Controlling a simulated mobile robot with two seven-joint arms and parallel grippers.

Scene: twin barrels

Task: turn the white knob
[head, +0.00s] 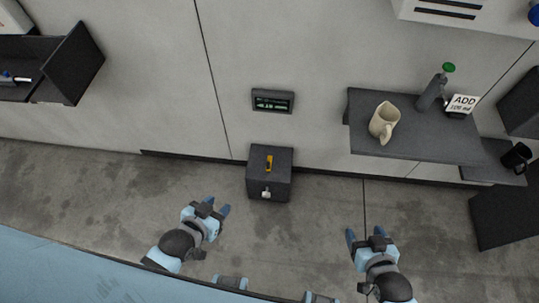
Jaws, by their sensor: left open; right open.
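The white knob (265,194) is small and sits low on the front of a dark grey box (283,183), which stands against the wall in the middle of the head view. A yellow part (269,163) is on top of the box. My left gripper (217,207) is open and empty, left of the box and apart from it. My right gripper (365,236) is open and empty, to the right of the box and nearer to me. Neither gripper touches the knob. The knob's finer shape is too small to tell.
A small display panel (272,101) is on the wall above the box. A dark shelf (420,147) at right holds a cream mug (384,121), a grey bottle with green cap (432,92) and an "ADD" sign (462,104). A dark open bin (75,62) is at upper left.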

